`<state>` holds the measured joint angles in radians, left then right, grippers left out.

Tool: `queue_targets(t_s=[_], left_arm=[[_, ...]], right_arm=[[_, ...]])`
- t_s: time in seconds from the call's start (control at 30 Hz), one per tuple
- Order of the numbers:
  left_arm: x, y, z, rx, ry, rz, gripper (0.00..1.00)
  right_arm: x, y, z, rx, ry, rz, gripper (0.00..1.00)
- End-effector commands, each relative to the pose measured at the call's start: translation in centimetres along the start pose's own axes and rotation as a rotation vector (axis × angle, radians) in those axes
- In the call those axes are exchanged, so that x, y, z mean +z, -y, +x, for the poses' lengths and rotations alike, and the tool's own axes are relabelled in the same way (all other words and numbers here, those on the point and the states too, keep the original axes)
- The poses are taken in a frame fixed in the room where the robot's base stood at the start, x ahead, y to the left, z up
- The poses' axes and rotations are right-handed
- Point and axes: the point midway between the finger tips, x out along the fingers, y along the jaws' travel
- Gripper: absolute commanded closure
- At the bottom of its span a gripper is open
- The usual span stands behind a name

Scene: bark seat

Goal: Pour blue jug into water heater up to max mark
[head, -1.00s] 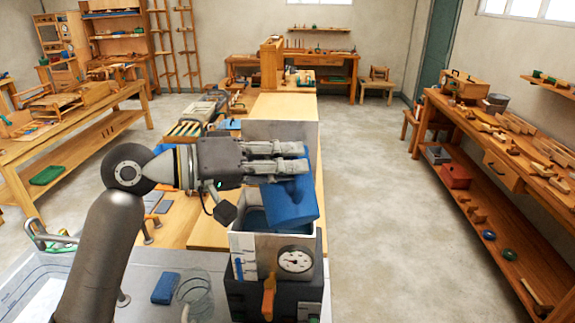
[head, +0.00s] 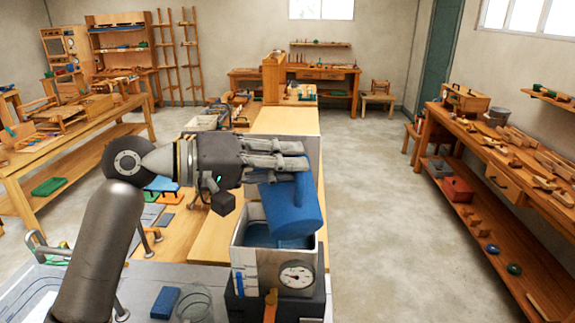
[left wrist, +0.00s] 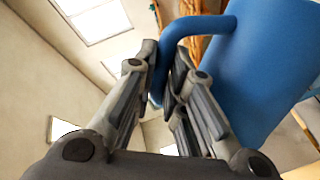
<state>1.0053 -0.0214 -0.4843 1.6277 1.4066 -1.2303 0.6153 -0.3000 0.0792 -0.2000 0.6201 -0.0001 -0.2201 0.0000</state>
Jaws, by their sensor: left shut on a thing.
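The blue jug (head: 293,212) is tilted over the open top of the water heater (head: 244,262). My left gripper (head: 303,156) is shut on the jug's handle, which shows between the fingers in the left wrist view (left wrist: 182,45). The heater is a pale tank on a dark base, with a round gauge (head: 297,275) on its front. Blue liquid (head: 262,234) shows inside the tank below the jug. A blue level strip (head: 239,284) is on the tank's front left; its max mark is too small to read. The jug's mouth and any stream are not clear. My right gripper is out of view.
A blue block (head: 165,302) and a clear glass vessel (head: 194,303) stand on the grey worktop left of the heater. A metal tap (head: 45,248) is at the left by a basin. Workbenches line both sides; the floor (head: 372,215) to the right is clear.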

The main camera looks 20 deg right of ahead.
Motion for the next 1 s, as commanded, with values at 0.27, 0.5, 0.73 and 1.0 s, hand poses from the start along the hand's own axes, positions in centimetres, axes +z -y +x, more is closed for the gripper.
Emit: queue_targets(t_s=[0.27,0.5,0.73,1.0], left_arm=[[-0.5,-0.4,-0.1,0.002,0.004,-0.028,1.0],[-0.5,-0.4,-0.1,0.002,0.004,-0.029,1.0],[-0.8,-0.4,-0.1,0.002,0.007,-0.042,1.0],[-1.5,-0.4,-0.1,0.002,0.017,-0.087,1.0]], right_arm=[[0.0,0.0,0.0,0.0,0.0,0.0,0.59],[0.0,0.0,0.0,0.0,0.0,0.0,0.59],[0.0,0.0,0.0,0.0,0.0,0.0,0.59],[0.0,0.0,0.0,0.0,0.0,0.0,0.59]])
